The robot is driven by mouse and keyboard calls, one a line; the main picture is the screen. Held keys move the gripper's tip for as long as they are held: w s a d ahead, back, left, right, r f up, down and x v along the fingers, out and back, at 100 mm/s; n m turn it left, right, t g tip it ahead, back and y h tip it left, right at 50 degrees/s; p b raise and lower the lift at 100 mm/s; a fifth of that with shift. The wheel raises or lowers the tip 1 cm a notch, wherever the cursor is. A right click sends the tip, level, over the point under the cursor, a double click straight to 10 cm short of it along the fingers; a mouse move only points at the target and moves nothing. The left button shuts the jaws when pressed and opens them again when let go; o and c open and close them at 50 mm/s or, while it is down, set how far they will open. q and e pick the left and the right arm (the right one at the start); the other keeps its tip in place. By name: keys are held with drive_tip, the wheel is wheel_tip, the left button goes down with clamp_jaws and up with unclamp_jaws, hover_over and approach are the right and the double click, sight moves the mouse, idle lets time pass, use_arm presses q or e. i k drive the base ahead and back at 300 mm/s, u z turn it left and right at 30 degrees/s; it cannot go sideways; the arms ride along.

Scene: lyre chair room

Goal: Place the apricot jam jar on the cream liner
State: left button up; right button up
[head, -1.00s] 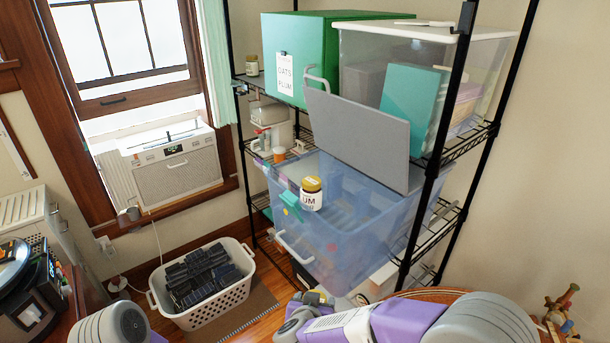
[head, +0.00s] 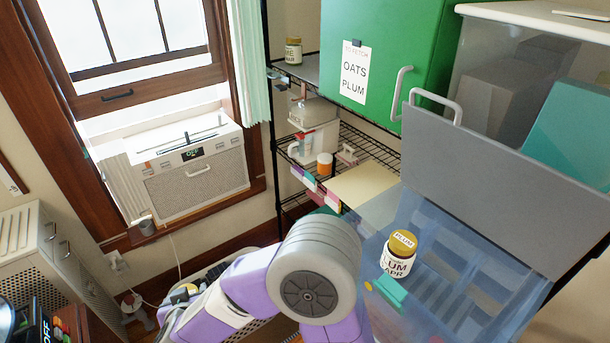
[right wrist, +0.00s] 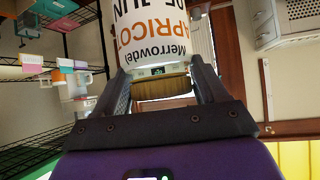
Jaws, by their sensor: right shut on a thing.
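The apricot jam jar (right wrist: 155,25) has a white label with orange and black lettering and a brown-gold lid (right wrist: 163,87). In the right wrist view it appears upside down, as does the room behind it. My right gripper (right wrist: 161,72) is shut on it, one finger on each side. In the head view my right arm crosses the lower middle; the held jar cannot be made out there. The cream liner (head: 362,186) is a flat pale square on the middle shelf of the black wire rack, with bare top. My left gripper is not in view.
A grey panel (head: 510,165) with a handle leans right of the liner. A green box (head: 385,55) is above.

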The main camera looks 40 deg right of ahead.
sight(357, 193)
drive_tip(key=z, duration=0.4)
drive_tip(key=i, duration=1.15)
drive_tip(key=z, duration=1)
drive_tip(key=i, duration=0.25)
drive_tip(key=z, duration=0.1)
